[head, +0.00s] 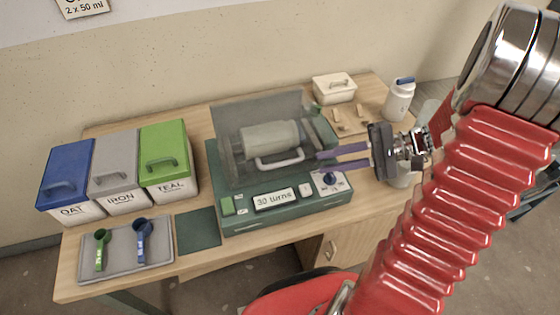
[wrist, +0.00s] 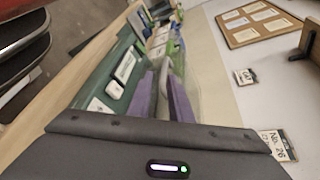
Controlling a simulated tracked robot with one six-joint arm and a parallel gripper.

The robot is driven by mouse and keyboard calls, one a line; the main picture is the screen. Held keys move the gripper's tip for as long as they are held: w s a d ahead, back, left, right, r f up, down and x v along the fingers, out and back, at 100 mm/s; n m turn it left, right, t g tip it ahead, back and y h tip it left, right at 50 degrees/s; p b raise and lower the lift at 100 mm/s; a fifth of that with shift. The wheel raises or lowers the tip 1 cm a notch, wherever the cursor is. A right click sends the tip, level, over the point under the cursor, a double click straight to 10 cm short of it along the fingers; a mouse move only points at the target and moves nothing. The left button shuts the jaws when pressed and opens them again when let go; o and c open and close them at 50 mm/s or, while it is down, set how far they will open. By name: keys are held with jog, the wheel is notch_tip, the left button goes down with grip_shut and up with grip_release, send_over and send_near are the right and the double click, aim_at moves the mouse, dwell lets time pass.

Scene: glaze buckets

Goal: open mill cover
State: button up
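The mill is a green box (head: 285,214) with a display reading "30 turns". Its smoky see-through cover (head: 228,115) is down over a pale drum (head: 268,137). A light grey handle (head: 280,162) is on the cover's front. My gripper (head: 317,162) has two purple fingers pointing left, apart, just right of the handle's right end. They look open, with nothing clearly held between them. In the wrist view the purple fingers (wrist: 165,92) stand apart, with a pale grey bar, likely the handle (wrist: 164,68), ahead between them. Whether they touch it cannot be told.
Blue, grey and green lidded bins (head: 164,156) stand left of the mill. A grey tray (head: 126,264) with two scoops lies front left. A white box (head: 334,88), a jar (head: 398,102) and small wooden pieces are at the back right.

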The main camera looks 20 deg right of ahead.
aim_at(289, 164)
jog(key=shift+w+d+m+t+y, duration=0.15)
jog(key=shift+d+t, duration=0.1)
jog(key=shift+d, duration=0.15)
jog(key=shift+w+d+m+t+y, duration=0.15)
jog(key=shift+d+t, duration=0.1)
jog(key=shift+d, duration=0.15)
jog(key=shift+a+f, duration=0.1)
jog(key=x, duration=1.3)
jog(key=shift+w+a+f, duration=0.1)
jog(key=shift+a, duration=0.15)
grip_shut()
jog(key=shift+d, duration=0.1)
